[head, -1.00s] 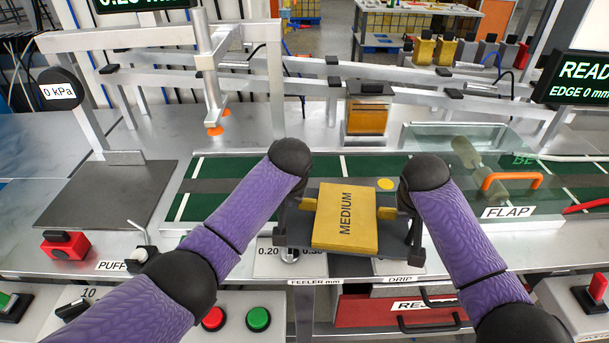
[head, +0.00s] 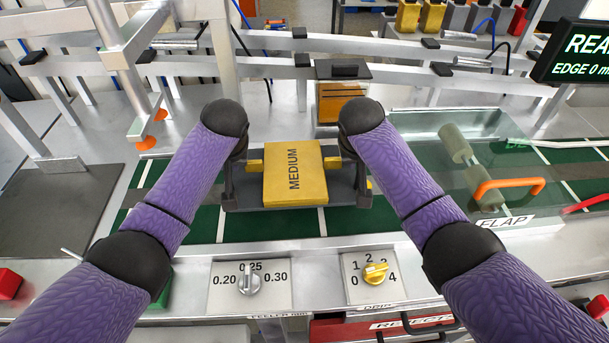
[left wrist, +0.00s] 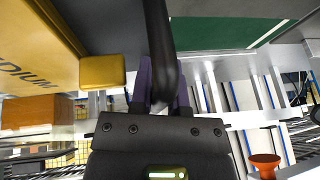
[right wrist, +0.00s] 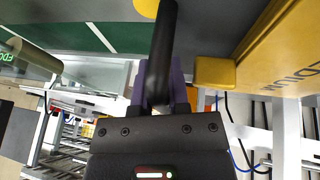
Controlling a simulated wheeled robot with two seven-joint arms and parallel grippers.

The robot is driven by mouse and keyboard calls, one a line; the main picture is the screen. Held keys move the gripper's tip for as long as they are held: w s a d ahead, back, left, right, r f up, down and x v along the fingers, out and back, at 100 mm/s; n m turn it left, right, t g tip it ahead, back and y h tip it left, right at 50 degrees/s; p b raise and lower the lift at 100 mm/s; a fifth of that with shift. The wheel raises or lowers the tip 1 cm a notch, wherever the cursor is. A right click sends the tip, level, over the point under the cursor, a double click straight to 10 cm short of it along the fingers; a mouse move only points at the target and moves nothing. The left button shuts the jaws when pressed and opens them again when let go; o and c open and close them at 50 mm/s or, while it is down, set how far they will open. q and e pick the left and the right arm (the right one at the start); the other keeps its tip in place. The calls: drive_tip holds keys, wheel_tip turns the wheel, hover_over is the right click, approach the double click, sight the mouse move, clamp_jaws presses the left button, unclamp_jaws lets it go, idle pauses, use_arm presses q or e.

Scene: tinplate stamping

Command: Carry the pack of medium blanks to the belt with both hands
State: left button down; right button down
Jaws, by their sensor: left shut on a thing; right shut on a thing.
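The pack of medium blanks (head: 296,185) is a yellow block marked MEDIUM, lying on a dark grey carrier (head: 245,195) with upright handles at both ends. It is over the green belt (head: 270,224) in the head view; whether the carrier touches the belt I cannot tell. My left gripper (head: 243,160) is shut on the carrier's left handle, and my right gripper (head: 350,158) is shut on its right handle. The pack's yellow side tabs show in the left wrist view (left wrist: 102,71) and the right wrist view (right wrist: 214,71). The fingertips are partly hidden by the handles.
A clear-covered flap with an orange handle (head: 509,187) stands right of the carrier. Orange suction cups (head: 146,143) hang at the left, near my left arm. A framed stack (head: 340,97) stands behind. Two dials (head: 249,283) (head: 375,273) sit on the front ledge.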

sight(233, 177)
use_arm(q)
drive_tip(key=shift+w+r+p, duration=0.35)
drive_tip(key=shift+r+p, duration=0.1)
drive_tip(key=shift+r, duration=0.05)
use_arm(e)
drive_tip(key=shift+w+r, duration=0.35)
drive_tip(key=shift+r, duration=0.15)
use_arm(q)
drive_tip(key=shift+s+r, duration=0.1)
drive_tip(key=shift+r, duration=0.2)
use_arm(e)
drive_tip(key=shift+s+r, duration=0.1)
drive_tip(key=shift+r, duration=0.2)
use_arm(q)
drive_tip(key=shift+s+r+p, duration=0.35)
drive_tip(key=shift+r+p, duration=0.05)
drive_tip(key=shift+p, duration=0.1)
use_arm(e)
drive_tip(key=shift+s+r, duration=0.35)
drive_tip(key=shift+r, duration=0.05)
use_arm(q)
drive_tip(key=shift+w+f, duration=0.2)
use_arm(e)
drive_tip(key=shift+w+f, duration=0.2)
use_arm(q)
drive_tip(key=shift+s, duration=0.1)
use_arm(e)
drive_tip(key=shift+s, duration=0.1)
